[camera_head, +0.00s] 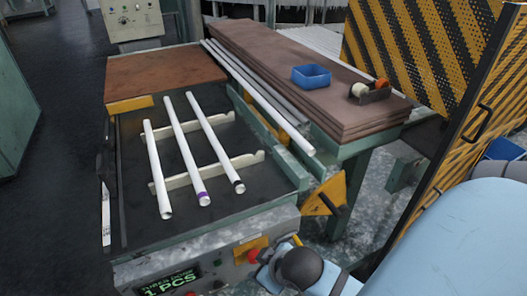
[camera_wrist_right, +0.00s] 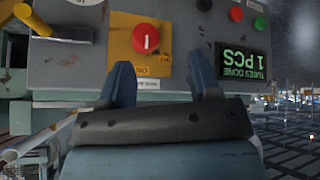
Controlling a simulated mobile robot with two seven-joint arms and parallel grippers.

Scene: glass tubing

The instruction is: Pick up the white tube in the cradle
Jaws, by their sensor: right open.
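Three white tubes lie side by side across a cream notched cradle (camera_head: 246,162) on the dark machine bed. The left tube (camera_head: 157,168) is plain, the middle tube (camera_head: 183,147) has a purple band at its near end, and the right tube (camera_head: 214,140) has a dark band there. My right gripper (camera_wrist_right: 162,75) is open and empty in the wrist view, in front of the control panel's red button (camera_wrist_right: 145,39). In the head view my right arm is low at the front right, well apart from the tubes. My left gripper is out of view.
A display (camera_head: 172,284) on the control panel reads "TUBES DONE 1 PCS". Long tubes (camera_head: 262,95) lie along the rail beside a brown-topped bench (camera_head: 265,50) with a blue bin (camera_head: 311,77) and a tape dispenser (camera_head: 370,92). A striped yellow-black guard (camera_head: 430,40) stands right.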

